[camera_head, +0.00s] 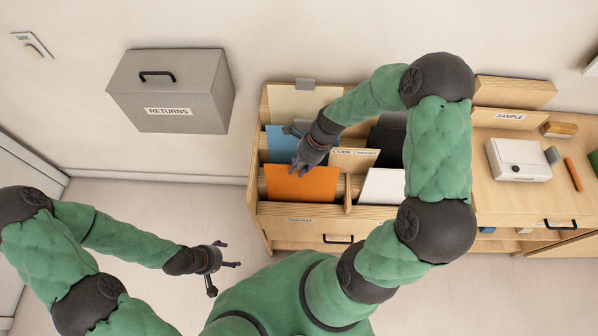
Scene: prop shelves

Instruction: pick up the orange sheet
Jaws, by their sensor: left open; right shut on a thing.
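The orange sheet (300,187) stands in the front left compartment of the wooden shelf unit (275,211). My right gripper (298,168) is at the sheet's top edge and shut on it; the fingers partly cover that edge. Most of the sheet's face shows below the gripper. My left gripper (228,267) is open and empty, out over the floor to the left of the shelf unit.
A blue sheet (280,146) stands just behind, with a white sheet (383,186) and dark sheets (388,147) to the right. A grey RETURNS box (170,92) is at the wall. A white box (517,160) sits on the right-hand top. The floor at left is clear.

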